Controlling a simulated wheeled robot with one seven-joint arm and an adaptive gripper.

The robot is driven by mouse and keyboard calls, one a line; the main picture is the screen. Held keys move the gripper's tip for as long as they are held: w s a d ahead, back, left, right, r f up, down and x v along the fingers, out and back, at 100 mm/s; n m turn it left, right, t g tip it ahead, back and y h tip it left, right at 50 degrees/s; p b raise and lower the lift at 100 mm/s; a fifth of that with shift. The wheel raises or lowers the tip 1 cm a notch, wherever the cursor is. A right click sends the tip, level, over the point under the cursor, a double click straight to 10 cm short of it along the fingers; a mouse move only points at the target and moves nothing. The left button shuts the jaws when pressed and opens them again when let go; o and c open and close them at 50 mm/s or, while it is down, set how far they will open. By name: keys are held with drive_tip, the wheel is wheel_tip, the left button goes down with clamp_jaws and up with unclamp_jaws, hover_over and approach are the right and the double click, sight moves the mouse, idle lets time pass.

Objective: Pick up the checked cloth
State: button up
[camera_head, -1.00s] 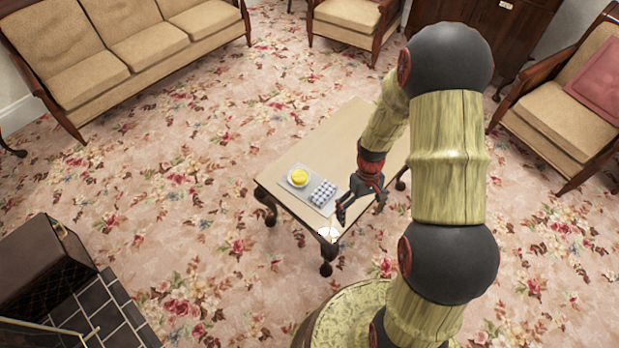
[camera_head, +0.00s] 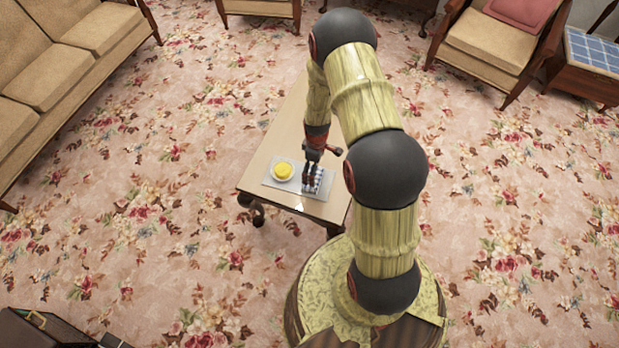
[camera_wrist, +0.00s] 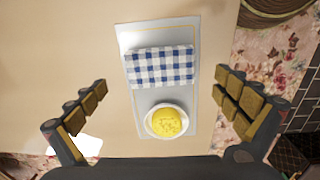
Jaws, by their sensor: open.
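The checked cloth (camera_wrist: 160,67) is blue and white. It lies flat on a pale grey tray (camera_wrist: 190,28) on the wooden coffee table, and my gripper partly hides it in the head view (camera_head: 318,184). A yellow round item (camera_wrist: 167,122) in a white dish sits on the same tray beside the cloth. My gripper (camera_wrist: 158,100) is open and empty, with its fingers spread wide on either side of the tray in the wrist view. In the head view my gripper (camera_head: 310,176) is over the tray, close to the cloth.
The coffee table (camera_head: 268,150) has bare wood around the tray. A sofa (camera_head: 60,70) stands at the left, and armchairs (camera_head: 490,40) stand at the back. A blue-checked-topped stool or table (camera_head: 595,52) is at the right. Flowered carpet surrounds the table.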

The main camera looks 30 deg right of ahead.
drive_tip(key=shift+w+f+n, duration=0.15)
drive_tip(key=shift+f+n, duration=0.05)
drive_tip(key=shift+n, duration=0.1)
drive_tip(key=f+b, duration=0.1)
drive_tip(key=f, duration=0.1)
drive_tip(key=f+b, duration=0.1)
drive_tip(key=f, duration=0.2)
drive_tip(key=f+b, duration=0.1)
drive_tip(key=f, duration=0.1)
drive_tip(key=shift+w+a+f+b, duration=0.1)
drive_tip(key=shift+a+f+b, duration=0.2)
drive_tip(key=shift+a+b, duration=0.05)
drive_tip(key=shift+r, duration=0.1)
drive_tip(key=shift+c, duration=0.4)
drive_tip(key=c, duration=0.8)
drive_tip(key=shift+c, duration=0.2)
drive_tip(key=shift+r, duration=0.1)
